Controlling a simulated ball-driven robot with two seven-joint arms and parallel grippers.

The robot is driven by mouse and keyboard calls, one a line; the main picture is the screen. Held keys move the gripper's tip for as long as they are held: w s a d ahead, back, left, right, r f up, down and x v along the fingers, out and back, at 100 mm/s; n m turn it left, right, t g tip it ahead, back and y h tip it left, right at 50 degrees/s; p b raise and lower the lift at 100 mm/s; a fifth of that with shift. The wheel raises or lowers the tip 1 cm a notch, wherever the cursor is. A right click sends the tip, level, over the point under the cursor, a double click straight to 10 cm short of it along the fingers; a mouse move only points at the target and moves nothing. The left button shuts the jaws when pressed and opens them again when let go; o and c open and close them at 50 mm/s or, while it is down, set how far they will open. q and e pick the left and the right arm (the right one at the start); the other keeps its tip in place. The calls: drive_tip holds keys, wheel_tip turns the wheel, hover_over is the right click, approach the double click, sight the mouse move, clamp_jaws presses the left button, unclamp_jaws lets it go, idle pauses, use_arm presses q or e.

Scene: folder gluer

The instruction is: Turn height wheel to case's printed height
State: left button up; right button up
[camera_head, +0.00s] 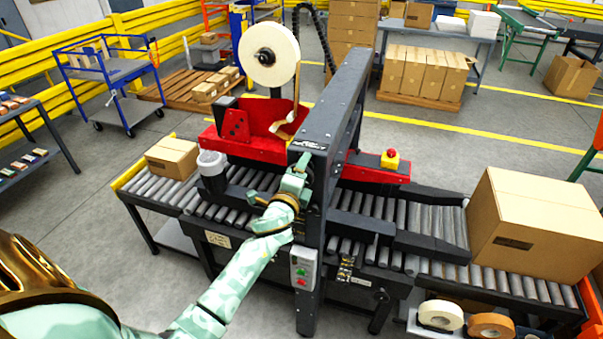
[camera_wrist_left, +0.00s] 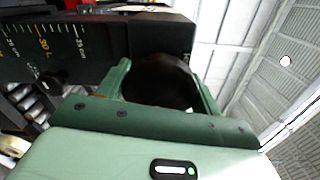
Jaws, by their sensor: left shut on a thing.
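My left gripper (camera_head: 297,172) is at the dark upright column of the case machine (camera_head: 330,130), at the height of its upper part. In the left wrist view my left gripper (camera_wrist_left: 162,80) has its two green fingers on either side of a dark round wheel (camera_wrist_left: 160,82) and is shut on it. A dark scale plate (camera_wrist_left: 45,45) with white ticks and an orange mark is left of the wheel; its numbers are tilted and small. A large cardboard case (camera_head: 535,225) sits on the rollers at right. Its dark print (camera_head: 513,243) is too small to read. My right gripper is not in view.
A smaller carton (camera_head: 172,157) lies on the left rollers. A tape roll (camera_head: 269,54) stands above the red machine part. A red and yellow stop button (camera_head: 390,159) and a green and red switch box (camera_head: 303,270) are on the machine. Tape rolls (camera_head: 440,315) lie at front right.

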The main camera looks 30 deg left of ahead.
use_arm(q)
drive_tip(key=m, duration=0.5)
drive_tip(key=shift+a+r+m+p, duration=0.1)
drive_tip(key=shift+r+m+p, duration=0.05)
drive_tip(key=shift+m+p, duration=0.2)
drive_tip(key=m+p, duration=0.1)
drive_tip(key=m, duration=0.3)
drive_tip(key=m+p, duration=0.2)
drive_tip(key=m, duration=0.3)
drive_tip(key=shift+w+r, duration=0.1)
drive_tip(key=shift+r, duration=0.05)
drive_tip(key=m+p, duration=0.2)
drive_tip(key=m, duration=0.2)
drive_tip(key=shift+m, duration=0.35)
drive_tip(key=o, duration=0.8)
drive_tip(key=shift+o, duration=1)
drive_tip(key=shift+f, duration=0.25)
drive_tip(key=shift+m, duration=0.3)
